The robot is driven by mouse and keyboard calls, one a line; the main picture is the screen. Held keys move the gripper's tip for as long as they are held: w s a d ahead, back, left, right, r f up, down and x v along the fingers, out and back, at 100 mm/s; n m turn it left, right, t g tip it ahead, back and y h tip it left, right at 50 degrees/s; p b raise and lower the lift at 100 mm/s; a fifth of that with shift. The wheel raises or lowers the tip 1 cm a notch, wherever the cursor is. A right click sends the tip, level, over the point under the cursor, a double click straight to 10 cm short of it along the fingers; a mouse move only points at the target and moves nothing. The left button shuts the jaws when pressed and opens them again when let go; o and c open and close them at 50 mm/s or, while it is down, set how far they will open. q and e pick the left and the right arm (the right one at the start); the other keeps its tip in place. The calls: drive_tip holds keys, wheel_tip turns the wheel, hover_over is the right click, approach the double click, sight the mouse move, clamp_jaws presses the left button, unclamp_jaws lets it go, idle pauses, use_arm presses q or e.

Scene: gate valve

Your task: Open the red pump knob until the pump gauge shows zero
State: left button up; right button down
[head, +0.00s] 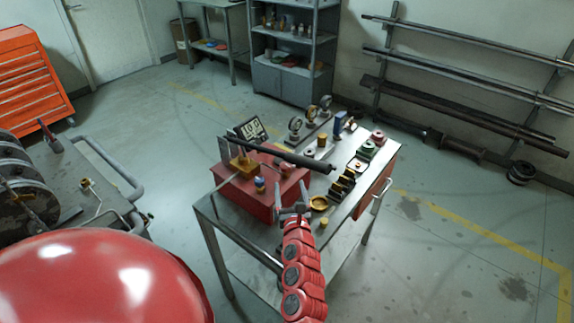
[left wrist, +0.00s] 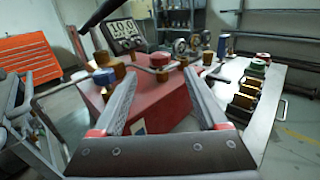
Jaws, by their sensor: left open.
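The red pump block (head: 262,205) stands on a metal workbench, with a brass fitting (head: 243,166) on top. My left gripper (head: 292,193) is open and empty at the near right side of the pump, apart from the knob. My right gripper is not in view.
A long black bar (head: 285,152) crosses above the pump. The workbench (head: 228,218) also carries several valve parts and brass pieces on the right, and small gauges at the back. A grey cart (head: 100,185) stands left. Floor right of the bench is clear.

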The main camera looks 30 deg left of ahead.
sight(286, 169)
use_arm(q)
drive_tip(key=x, duration=0.9)
